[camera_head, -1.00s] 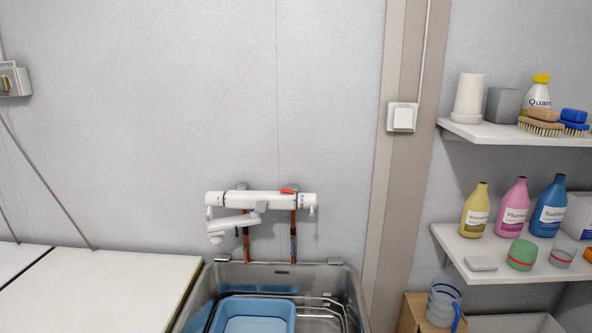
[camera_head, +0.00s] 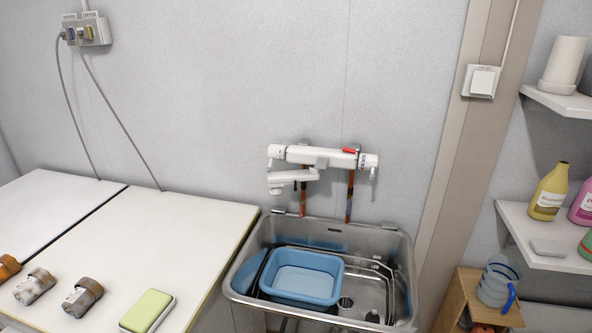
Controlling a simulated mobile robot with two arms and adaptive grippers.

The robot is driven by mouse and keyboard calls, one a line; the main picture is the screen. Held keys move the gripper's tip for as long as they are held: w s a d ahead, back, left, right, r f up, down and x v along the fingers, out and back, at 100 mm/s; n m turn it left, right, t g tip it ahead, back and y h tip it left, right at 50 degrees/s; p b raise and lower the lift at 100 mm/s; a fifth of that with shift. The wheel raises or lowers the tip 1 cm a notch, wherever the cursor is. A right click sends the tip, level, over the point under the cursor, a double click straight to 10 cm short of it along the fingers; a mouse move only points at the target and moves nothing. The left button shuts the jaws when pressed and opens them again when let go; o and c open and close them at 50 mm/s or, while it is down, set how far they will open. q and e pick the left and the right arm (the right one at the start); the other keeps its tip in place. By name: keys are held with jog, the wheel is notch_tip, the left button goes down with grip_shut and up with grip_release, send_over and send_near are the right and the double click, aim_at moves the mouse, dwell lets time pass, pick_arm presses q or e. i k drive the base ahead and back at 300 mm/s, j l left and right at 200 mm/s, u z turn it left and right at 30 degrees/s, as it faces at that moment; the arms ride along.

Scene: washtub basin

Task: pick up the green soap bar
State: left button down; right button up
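The green soap bar (camera_head: 147,311) appears to be the rounded green block with a pale lower part at the front right of the white worktop. It lies flat, close to the worktop's right edge and the bottom of the view. Nothing touches it. Neither of my grippers shows in the head view.
The white worktop (camera_head: 130,240) is mostly bare. Several small brown-and-white cylinders, including one (camera_head: 83,297), lie left of the soap. A steel sink (camera_head: 385,240) with a blue basin (camera_head: 303,275) stands to the right. Shelves (camera_head: 520,228) and a wooden stand (camera_head: 457,296) are further right.

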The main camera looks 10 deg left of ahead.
aim_at(143, 314)
jog(key=i+j+u, duration=0.1)
jog(key=u, duration=1.3)
jog(key=i+j, duration=0.05)
jog(key=j, duration=0.05)
